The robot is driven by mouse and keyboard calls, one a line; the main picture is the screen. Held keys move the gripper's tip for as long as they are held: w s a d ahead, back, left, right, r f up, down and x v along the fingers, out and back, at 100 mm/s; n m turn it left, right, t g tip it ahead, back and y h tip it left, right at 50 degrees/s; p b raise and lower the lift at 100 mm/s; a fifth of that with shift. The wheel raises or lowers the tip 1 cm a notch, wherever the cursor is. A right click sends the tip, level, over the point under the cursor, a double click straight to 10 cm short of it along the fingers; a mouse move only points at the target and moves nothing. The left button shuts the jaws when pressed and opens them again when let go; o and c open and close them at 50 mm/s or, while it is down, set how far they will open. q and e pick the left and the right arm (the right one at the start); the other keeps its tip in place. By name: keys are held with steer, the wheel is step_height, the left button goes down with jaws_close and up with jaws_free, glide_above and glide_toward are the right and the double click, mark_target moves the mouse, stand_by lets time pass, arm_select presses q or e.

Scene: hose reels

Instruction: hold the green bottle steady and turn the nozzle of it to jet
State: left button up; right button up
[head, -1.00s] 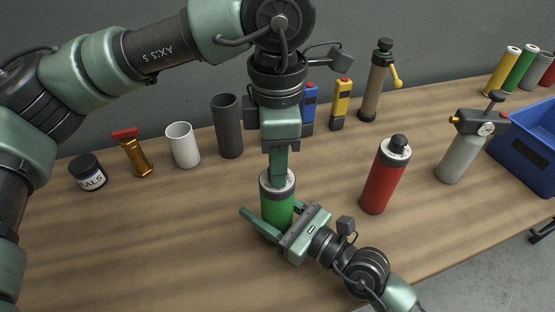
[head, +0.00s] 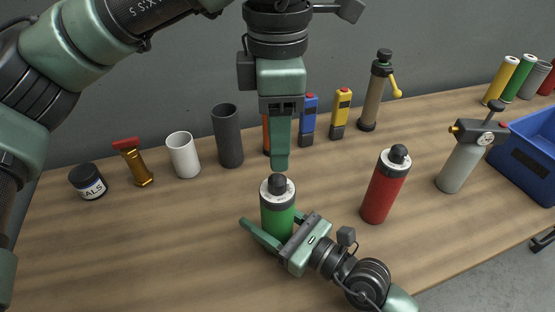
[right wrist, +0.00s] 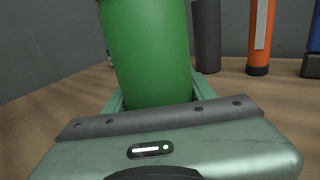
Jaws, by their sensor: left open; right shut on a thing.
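The green bottle (head: 277,219) stands upright on the wooden table, with a pale collar and a dark nozzle (head: 277,184) on top. My right gripper (head: 271,236) is shut around the bottle's body from the front right. In the right wrist view the green body (right wrist: 148,55) sits between its fingers. My left gripper (head: 280,165) points straight down just above the nozzle. It is open and holds nothing; its fingers are seen edge-on, one hiding the other. The setting marks on the collar are too small to read.
A red bottle (head: 384,188) with a similar nozzle stands to the right. A grey sprayer (head: 460,165) and blue bin (head: 532,158) are farther right. Behind stand a dark cup (head: 227,137), a white cup (head: 183,156) and a blue tool (head: 308,118). The front left table is clear.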

arm_select(q)
steer(key=shift+r, duration=2.3)
arm_select(e)
steer(key=o, duration=1.8)
steer(key=shift+c, duration=0.2)
